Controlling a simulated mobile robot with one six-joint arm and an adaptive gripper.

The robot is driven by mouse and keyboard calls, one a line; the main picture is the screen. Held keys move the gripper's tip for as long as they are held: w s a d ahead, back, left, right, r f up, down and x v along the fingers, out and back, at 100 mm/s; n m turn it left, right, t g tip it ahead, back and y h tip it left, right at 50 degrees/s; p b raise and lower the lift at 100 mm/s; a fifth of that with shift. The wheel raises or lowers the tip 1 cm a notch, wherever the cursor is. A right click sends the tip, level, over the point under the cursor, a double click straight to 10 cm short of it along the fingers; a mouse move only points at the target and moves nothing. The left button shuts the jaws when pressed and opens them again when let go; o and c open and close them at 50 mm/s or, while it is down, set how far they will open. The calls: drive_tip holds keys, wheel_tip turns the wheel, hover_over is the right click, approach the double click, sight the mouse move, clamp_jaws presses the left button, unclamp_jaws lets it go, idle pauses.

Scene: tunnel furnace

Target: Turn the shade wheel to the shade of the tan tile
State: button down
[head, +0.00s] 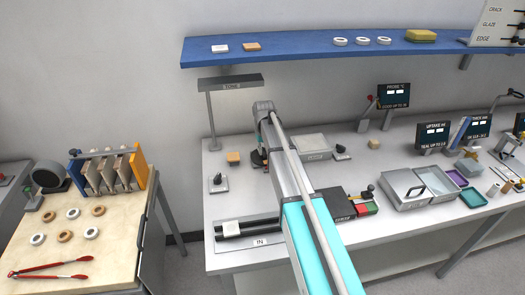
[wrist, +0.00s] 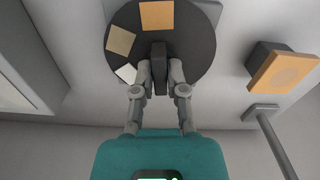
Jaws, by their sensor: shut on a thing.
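The shade wheel shows in the wrist view as a dark round disc (wrist: 190,42) with an orange-tan patch (wrist: 157,15) at the top, a duller beige patch (wrist: 120,40) at left and a white patch (wrist: 126,73) at lower left. My gripper (wrist: 160,75) is shut on the wheel's dark grey bar-shaped grip (wrist: 160,52), which covers part of the disc. A tan tile (wrist: 284,73) sits on a dark block to the right, apart from the wheel. In the head view the tile (head: 233,157) is left of my gripper (head: 260,155), and my arm hides most of the wheel.
A lamp stand marked TONE (head: 230,84) rises behind the tile; its post (wrist: 275,135) is near it in the wrist view. A small knob device (head: 217,183) stands in front left. A grey box (head: 300,146) is to the right. A blue shelf (head: 320,50) hangs above.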

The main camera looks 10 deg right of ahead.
drive_tip(key=shift+s+m, duration=0.1)
drive_tip(key=shift+m, duration=0.5)
drive_tip(key=c, duration=0.7)
unclamp_jaws()
